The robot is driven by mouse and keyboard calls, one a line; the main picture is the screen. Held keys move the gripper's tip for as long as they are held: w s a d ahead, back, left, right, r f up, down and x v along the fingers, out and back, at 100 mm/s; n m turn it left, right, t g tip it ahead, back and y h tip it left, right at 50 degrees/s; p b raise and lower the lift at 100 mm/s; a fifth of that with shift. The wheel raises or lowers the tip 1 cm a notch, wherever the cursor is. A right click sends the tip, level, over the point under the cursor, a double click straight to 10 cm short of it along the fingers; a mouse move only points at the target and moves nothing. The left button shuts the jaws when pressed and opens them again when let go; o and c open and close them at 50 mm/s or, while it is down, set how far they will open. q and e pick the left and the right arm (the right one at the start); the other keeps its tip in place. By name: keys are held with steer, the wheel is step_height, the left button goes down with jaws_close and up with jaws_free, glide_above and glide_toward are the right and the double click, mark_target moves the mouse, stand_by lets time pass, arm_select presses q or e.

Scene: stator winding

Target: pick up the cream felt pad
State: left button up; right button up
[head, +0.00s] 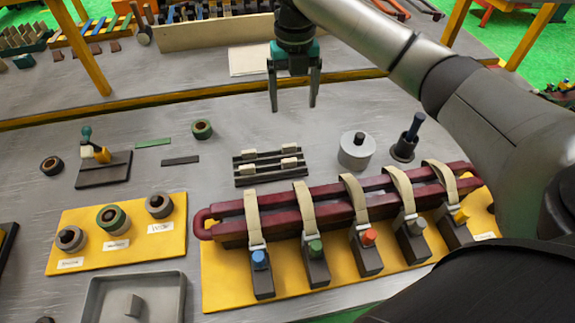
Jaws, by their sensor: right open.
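Several small cream pads sit on a black railed rack (240,181) in the middle of the table, among them a front right cream pad (289,162) and a back left cream pad (248,154). A flat cream sheet (250,60) lies farther back, on the bench behind. I cannot tell by look alone which cream piece is felt. My right gripper (293,107) is open and empty, fingers pointing down, above the table and behind the rack in the picture. My left gripper is out of view.
A dark red coil bundle (330,202) with cream straps lies on a yellow board right of centre. A grey cylinder (356,152) and a black cup with a blue handle (404,147) stand behind it. A yellow board with spools (116,245) and a grey tray (95,300) are at left.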

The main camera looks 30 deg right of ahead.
step_height(320, 180, down, 4)
steer(key=b, duration=0.4)
glide_above(290, 160)
steer(key=f, duration=1)
steer(key=shift+d, duration=0.25)
steer(key=shift+a+f+b, duration=0.2)
steer(key=shift+f+b, duration=0.05)
steer(key=shift+f, duration=1.1)
steer(key=shift+a+f+b, duration=0.15)
steer(key=shift+f+b, duration=0.05)
steer(key=shift+f, duration=1.1)
steer(key=shift+c, duration=0.2)
jaws_close()
